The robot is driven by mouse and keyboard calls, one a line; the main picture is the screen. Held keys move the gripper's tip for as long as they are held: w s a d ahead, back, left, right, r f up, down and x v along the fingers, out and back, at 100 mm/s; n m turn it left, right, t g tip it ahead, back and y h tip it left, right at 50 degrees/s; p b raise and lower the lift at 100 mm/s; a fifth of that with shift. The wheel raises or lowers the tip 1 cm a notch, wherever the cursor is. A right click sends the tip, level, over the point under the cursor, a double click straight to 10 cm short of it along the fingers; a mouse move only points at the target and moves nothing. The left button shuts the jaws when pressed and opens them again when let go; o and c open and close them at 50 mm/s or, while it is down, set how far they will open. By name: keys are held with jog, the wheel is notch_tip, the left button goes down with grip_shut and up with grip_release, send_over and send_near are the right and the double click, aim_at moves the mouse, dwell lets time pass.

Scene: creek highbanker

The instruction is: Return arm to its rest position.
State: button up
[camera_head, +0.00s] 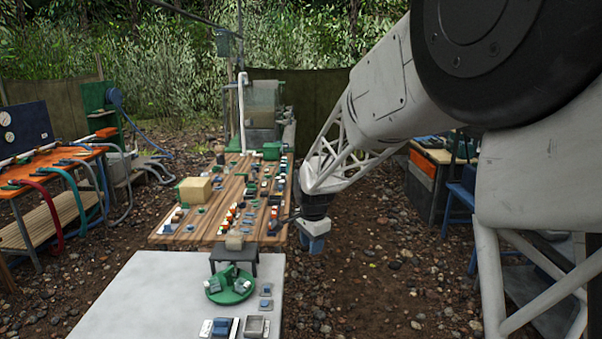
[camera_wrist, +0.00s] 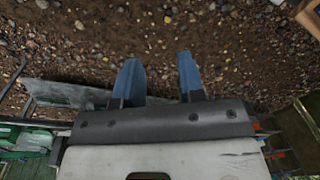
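My gripper (camera_head: 313,243) hangs at the end of my arm, pointing down over the gravel ground, to the right of the wooden table and the pale front table. In the wrist view, its two blue fingers (camera_wrist: 159,80) stand apart with bare gravel showing between them. Nothing is held between them. My arm reaches in from the upper right of the head view.
A wooden table (camera_head: 205,233) with many small parts stands left of my gripper. A pale table (camera_head: 120,300) in front bears a green plate (camera_head: 229,296). An orange-topped bench (camera_head: 60,158) is at far left, a workbench (camera_head: 420,185) at right. Gravel between is clear.

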jog(key=s+d+r+n, duration=0.2)
jog(key=s+d+r, duration=0.1)
jog(key=s, duration=0.3)
jog(key=s+d+r+n, duration=0.1)
jog(key=s+d+r, duration=0.25)
jog(key=s, duration=0.25)
jog(key=s+d+n, duration=0.2)
jog(key=s+d, duration=0.1)
jog(key=s, duration=0.7)
jog(key=s+d+r+n+t, duration=0.1)
jog(key=s+d+n, duration=0.2)
jog(key=s, duration=0.7)
jog(key=s+d+n, duration=0.3)
jog(key=s, duration=0.7)
jog(key=shift+r+t, duration=0.25)
jog(key=shift+t, duration=0.05)
